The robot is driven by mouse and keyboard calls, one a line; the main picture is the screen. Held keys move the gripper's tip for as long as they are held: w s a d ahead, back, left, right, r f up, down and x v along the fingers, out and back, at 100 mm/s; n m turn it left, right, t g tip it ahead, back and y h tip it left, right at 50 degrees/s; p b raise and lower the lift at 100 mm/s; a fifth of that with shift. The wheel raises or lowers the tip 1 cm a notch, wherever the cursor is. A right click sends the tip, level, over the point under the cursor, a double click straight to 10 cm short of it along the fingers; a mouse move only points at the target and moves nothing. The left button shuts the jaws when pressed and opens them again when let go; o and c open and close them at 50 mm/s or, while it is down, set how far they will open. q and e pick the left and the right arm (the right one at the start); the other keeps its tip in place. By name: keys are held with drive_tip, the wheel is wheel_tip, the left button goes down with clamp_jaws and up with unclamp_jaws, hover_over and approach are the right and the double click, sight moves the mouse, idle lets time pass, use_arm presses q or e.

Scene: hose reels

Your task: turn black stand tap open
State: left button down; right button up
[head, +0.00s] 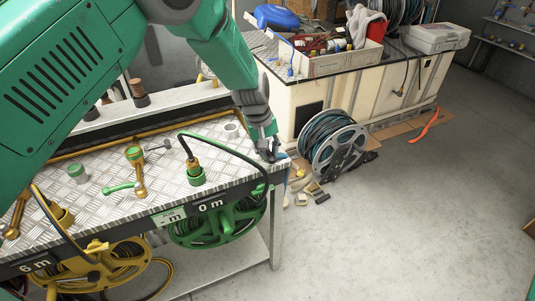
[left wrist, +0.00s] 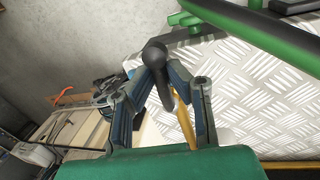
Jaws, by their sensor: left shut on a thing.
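The black tap handle (left wrist: 156,56), with a rounded end, shows between my fingers in the left wrist view. A brass rod (left wrist: 184,122) shows just behind it, between the fingers. My left gripper (left wrist: 165,74) is shut on the black handle. In the head view my left gripper (head: 266,146) is at the right corner of the checker-plate bench (head: 165,175), and it hides most of the tap. A small dark part (head: 270,156) of the tap shows under the fingertips. My right gripper is not in view.
A brass tap with a green lever (head: 124,187) stands left on the bench. Green (head: 218,222) and yellow reels (head: 105,265) hang below. A grey reel (head: 335,148) stands on the floor.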

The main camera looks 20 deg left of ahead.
use_arm(q)
drive_tip(key=shift+w+r+n, duration=0.1)
drive_tip(key=shift+w+n, duration=0.15)
drive_tip(key=shift+n, duration=0.25)
drive_tip(key=shift+w+d+n, duration=0.15)
drive_tip(key=shift+d+n, duration=0.15)
drive_tip(key=shift+d, duration=0.1)
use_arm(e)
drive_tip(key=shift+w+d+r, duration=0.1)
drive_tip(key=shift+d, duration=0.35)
use_arm(q)
drive_tip(key=shift+a, duration=0.15)
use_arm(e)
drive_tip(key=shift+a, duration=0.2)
use_arm(q)
drive_tip(key=c, duration=1.6)
unclamp_jaws()
drive_tip(key=shift+o, duration=0.2)
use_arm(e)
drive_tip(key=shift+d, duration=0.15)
